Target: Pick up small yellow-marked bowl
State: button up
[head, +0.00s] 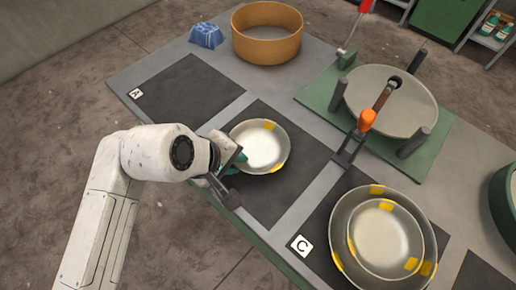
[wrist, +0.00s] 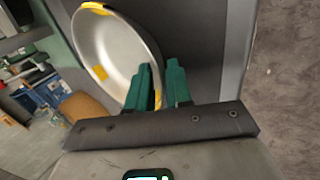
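A small metal bowl (head: 262,145) with yellow marks on its rim sits upright on the middle dark pad in the head view. My gripper (head: 232,165) is at its left rim, partly hidden behind my wrist. In the wrist view the bowl (wrist: 112,50) shows at upper left. The green fingers of my gripper (wrist: 163,85) stand a little apart, at the bowl's near rim. The rim passes behind the left finger and shows at the gap; I cannot tell whether the fingers touch it. Another small yellow-marked bowl (head: 384,240) lies inside a larger yellow-marked bowl (head: 343,212) on pad C.
Pad A (head: 185,92) is empty. A tan round container (head: 267,42) and a blue block (head: 206,36) stand at the back. A green-based stand with a grey basin (head: 385,105) and an orange-knobbed lever (head: 366,121) is right of the bowl.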

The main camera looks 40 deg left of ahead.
jog(key=shift+c, duration=0.5)
grip_shut()
